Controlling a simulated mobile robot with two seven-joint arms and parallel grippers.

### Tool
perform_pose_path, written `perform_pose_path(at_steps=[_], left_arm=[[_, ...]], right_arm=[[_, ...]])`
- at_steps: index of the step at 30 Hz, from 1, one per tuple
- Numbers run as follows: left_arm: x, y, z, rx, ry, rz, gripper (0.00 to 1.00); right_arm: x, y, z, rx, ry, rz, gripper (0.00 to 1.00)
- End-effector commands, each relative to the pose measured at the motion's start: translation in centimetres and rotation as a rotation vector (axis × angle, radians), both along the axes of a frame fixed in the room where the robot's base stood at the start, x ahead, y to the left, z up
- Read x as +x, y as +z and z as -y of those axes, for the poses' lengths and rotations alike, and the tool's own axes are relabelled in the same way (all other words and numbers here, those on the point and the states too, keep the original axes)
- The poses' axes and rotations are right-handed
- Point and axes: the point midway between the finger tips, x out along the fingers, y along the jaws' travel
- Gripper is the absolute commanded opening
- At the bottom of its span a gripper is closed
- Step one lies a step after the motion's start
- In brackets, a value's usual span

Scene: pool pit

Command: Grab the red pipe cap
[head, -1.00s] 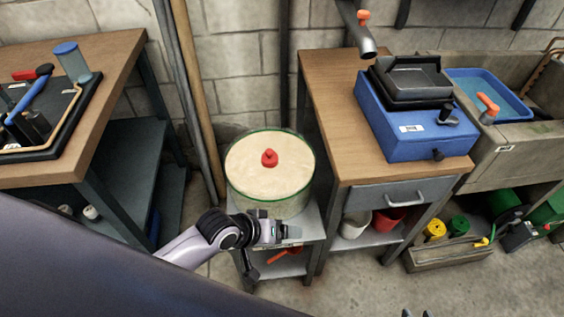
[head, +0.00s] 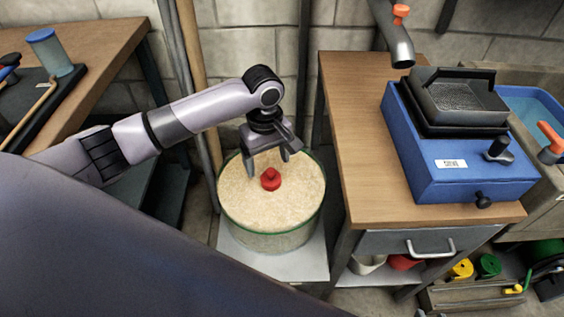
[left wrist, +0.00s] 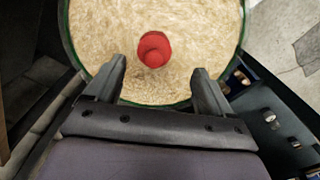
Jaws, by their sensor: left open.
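The red pipe cap (head: 271,179) sits upright near the middle of the pale, grainy fill in a round tub (head: 268,241) with a green rim. My left gripper (head: 268,162) hangs above the tub, pointing down, with its fingers apart and nothing between them. In the head view it appears just behind and above the cap. In the left wrist view the cap (left wrist: 154,49) lies ahead of the open fingertips (left wrist: 160,72), about midway between them sideways. I see no contact. My right gripper is not in view.
The tub stands on a low grey stand (head: 300,262). A wooden workbench (head: 352,130) with a blue machine (head: 450,150) is close on the right. Another bench (head: 92,50) stands at the left. Wooden and grey poles (head: 190,60) lean on the wall behind the tub.

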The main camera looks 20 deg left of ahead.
Motion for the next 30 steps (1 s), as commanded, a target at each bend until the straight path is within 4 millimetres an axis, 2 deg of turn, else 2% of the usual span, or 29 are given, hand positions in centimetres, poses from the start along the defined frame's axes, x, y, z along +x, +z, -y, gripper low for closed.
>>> perform_pose_path(at_steps=[5, 18, 28, 30], left_arm=[[0.0, -0.8, -0.2, 0.005, 0.007, -0.005, 0.82], [0.6, -6.5, -0.1, 0.005, 0.005, -0.002, 0.82], [0.6, -7.1, -0.1, 0.004, 0.004, -0.001, 0.82], [0.6, -7.1, -0.1, 0.004, 0.004, -0.001, 0.6]], right_arm=[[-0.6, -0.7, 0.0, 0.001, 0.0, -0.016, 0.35], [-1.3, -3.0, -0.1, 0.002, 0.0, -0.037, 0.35], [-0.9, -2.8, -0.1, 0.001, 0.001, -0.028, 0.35], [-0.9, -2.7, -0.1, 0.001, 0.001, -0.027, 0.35]])
